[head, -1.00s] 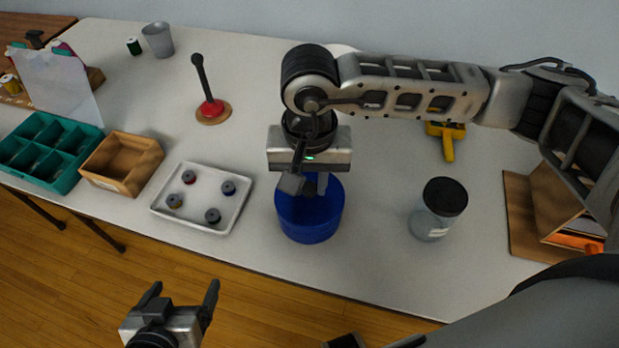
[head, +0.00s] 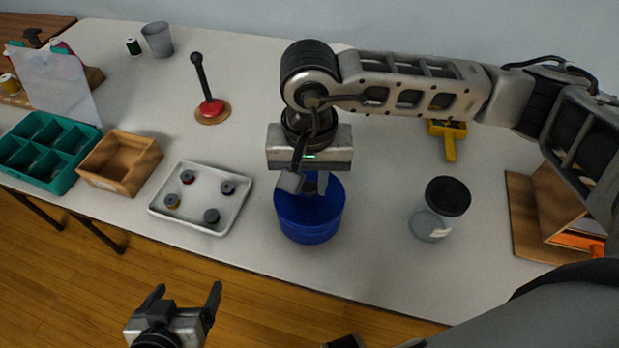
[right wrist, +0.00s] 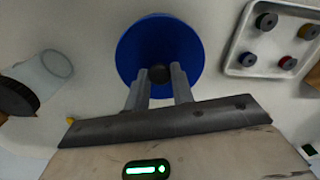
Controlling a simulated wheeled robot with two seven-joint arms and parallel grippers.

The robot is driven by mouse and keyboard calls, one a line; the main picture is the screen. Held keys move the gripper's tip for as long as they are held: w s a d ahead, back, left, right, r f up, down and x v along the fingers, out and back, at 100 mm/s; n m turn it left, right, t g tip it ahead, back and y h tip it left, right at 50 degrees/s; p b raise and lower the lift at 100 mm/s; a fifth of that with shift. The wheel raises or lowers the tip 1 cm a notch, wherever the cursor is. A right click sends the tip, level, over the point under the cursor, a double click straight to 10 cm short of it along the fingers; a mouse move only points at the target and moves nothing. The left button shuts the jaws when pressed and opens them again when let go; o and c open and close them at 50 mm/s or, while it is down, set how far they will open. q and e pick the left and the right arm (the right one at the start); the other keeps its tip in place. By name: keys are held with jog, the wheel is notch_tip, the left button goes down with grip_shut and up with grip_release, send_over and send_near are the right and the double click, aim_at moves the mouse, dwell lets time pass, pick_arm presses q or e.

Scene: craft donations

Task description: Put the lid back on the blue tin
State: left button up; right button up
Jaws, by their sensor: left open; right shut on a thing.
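The blue tin (head: 309,226) stands upright near the front edge of the white table. Its round blue lid (head: 333,196) lies over its top, with no clear gap showing between them; I cannot tell whether it is fully seated. My right gripper (head: 309,186) points down over the middle of the lid. In the right wrist view the right gripper (right wrist: 159,80) is shut on the lid's dark knob (right wrist: 159,74), and the blue lid (right wrist: 160,38) spreads around it. My left gripper (head: 187,292) is open and empty, in front of the table edge, away from the tin.
A white tray (head: 190,221) with several small spools lies left of the tin. A clear jar with a black lid (head: 447,196) stands to the right. A wooden box (head: 118,184), teal sectioned tray (head: 68,181), red-based stand (head: 211,108) and yellow tool (head: 449,146) are further off.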

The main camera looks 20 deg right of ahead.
jog(key=o, duration=1.5)
jog(key=shift+r+p, duration=1.2)
jog(key=shift+r, duration=2.35)
grip_shut()
